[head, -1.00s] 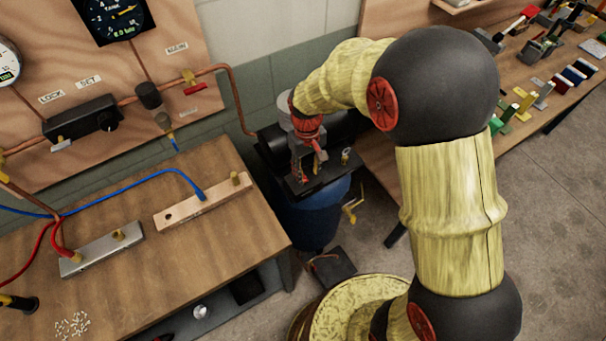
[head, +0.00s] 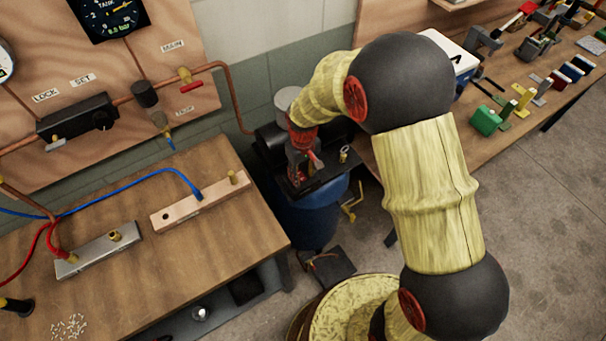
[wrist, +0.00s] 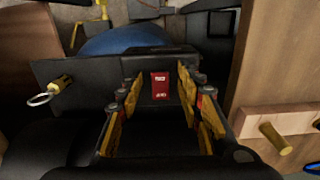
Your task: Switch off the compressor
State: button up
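The compressor is a blue tank (head: 308,218) with black machinery and a dark plate on top, between the workbench and the right-hand table. In the wrist view, a small red rocker-like switch (wrist: 160,86) with pale lettering sits on the black housing (wrist: 80,72). My gripper (wrist: 160,98) is open, with its yellow-padded fingers on either side of the switch in that view and nothing between them. I cannot tell whether a finger touches the housing. In the head view, my gripper (head: 303,172) is over the compressor top, and the switch is hidden or too small to make out.
A brass fitting with a ring (wrist: 50,90) sticks out beside the switch. The left workbench (head: 225,225) carries a wooden bar and a metal block with hoses. A copper pipe (head: 236,100) runs down behind. The right table (head: 495,75) holds tools and a white-and-blue box (head: 450,60).

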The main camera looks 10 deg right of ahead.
jog(key=shift+c, duration=0.6)
jog(key=c, duration=0.8)
grip_shut()
jog(key=shift+r+p, duration=0.1)
jog(key=shift+p, duration=0.35)
jog(key=shift+w+r+g+p, duration=0.1)
jog(key=shift+g+p, duration=0.3)
jog(key=shift+g, duration=0.1)
jog(key=shift+w+a+g+h+p, duration=0.2)
jog(key=shift+g+h+p, duration=0.3)
jog(key=shift+g+p, duration=0.45)
jog(key=o, duration=0.9)
grip_release()
